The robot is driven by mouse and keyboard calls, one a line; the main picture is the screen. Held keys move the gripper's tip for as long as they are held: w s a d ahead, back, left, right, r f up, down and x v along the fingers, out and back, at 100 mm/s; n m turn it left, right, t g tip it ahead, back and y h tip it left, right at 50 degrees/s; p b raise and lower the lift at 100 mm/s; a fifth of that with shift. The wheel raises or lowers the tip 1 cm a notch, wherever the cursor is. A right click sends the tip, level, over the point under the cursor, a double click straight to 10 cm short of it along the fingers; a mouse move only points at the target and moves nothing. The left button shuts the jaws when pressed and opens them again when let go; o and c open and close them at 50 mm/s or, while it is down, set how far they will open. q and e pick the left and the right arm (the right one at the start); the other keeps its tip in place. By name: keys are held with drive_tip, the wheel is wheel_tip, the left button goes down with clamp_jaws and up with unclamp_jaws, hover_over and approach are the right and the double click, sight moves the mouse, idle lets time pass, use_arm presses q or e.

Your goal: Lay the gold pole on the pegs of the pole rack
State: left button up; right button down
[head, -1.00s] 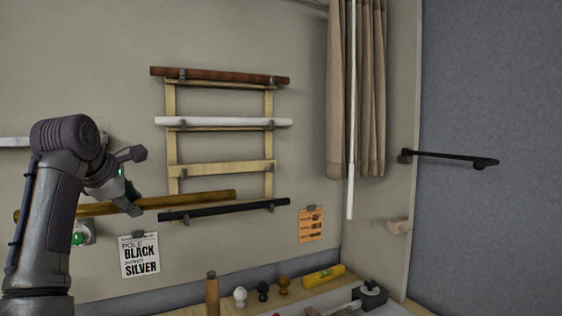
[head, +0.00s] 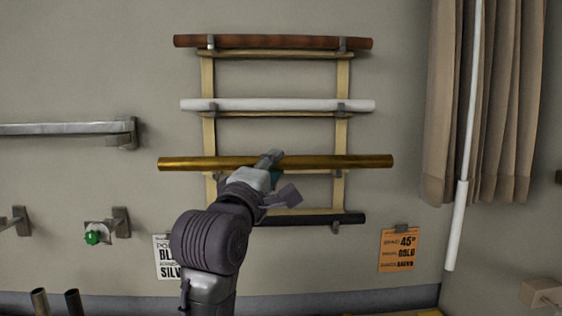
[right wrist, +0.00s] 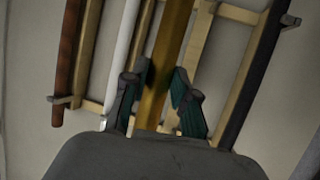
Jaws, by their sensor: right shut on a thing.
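The wooden pole rack (head: 208,78) hangs on the wall. A brown pole (head: 270,42) lies on its top pegs, a white pole (head: 280,105) below it, and a black pole (head: 325,219) on the lowest pegs. My right gripper (head: 270,165) is shut around the middle of the gold pole (head: 350,161), which is nearly level across the third crosspiece. The right wrist view shows the gold pole (right wrist: 170,50) between the two fingers (right wrist: 160,95). The third-level pegs (head: 337,174) show just below the pole; I cannot tell whether it touches them. My left gripper is out of view.
A beige curtain (head: 475,110) with a hanging white rod (head: 456,230) is to the right. An orange card (head: 398,250) hangs at the lower right. A grey rail (head: 65,128) and a green-ended fitting (head: 92,237) are on the wall to the left.

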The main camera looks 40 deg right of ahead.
drive_tip(key=shift+d, duration=0.5)
drive_tip(key=shift+s, duration=0.15)
drive_tip(key=shift+s+a+r, duration=0.15)
drive_tip(key=shift+a, duration=0.3)
drive_tip(key=shift+w+d+p, duration=0.5)
drive_tip(key=shift+w+d, duration=0.55)
drive_tip(key=shift+w, duration=0.05)
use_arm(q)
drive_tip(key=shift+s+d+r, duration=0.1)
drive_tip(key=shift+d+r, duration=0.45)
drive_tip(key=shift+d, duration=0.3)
use_arm(e)
drive_tip(key=w+d+f, duration=0.3)
drive_tip(key=w+d, duration=0.3)
drive_tip(key=w, duration=0.2)
drive_tip(key=shift+d, duration=0.3)
